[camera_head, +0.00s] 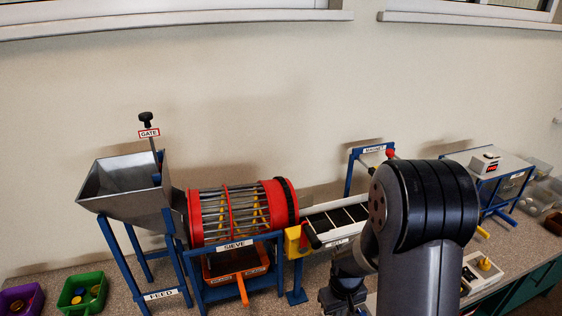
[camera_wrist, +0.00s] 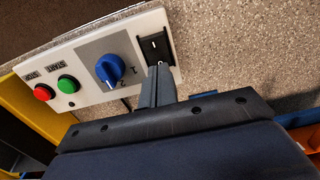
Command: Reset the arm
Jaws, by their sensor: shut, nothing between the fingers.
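My arm stands at the right of the head view, its large dark joint in front of the bench. My gripper (camera_wrist: 159,72) points at a white control panel in the wrist view. Its fingers are shut together with nothing between them. The fingertips are at the lower edge of a black rocker switch (camera_wrist: 154,46) on the panel (camera_wrist: 88,44); I cannot tell whether they touch it. Left of the switch are a blue knob (camera_wrist: 110,69) marked 1 and 2, a green button (camera_wrist: 68,84) and a red button (camera_wrist: 44,92). In the head view the fingertips are hidden.
A steel hopper (camera_head: 125,186) on a blue FEED stand, a red sieve drum (camera_head: 240,211) and a black belt (camera_head: 335,222) line the bench. A blue MAGNET frame (camera_head: 350,172) rises behind my arm. Green (camera_head: 81,293) and purple (camera_head: 20,300) bins stand at left. The wall above is clear.

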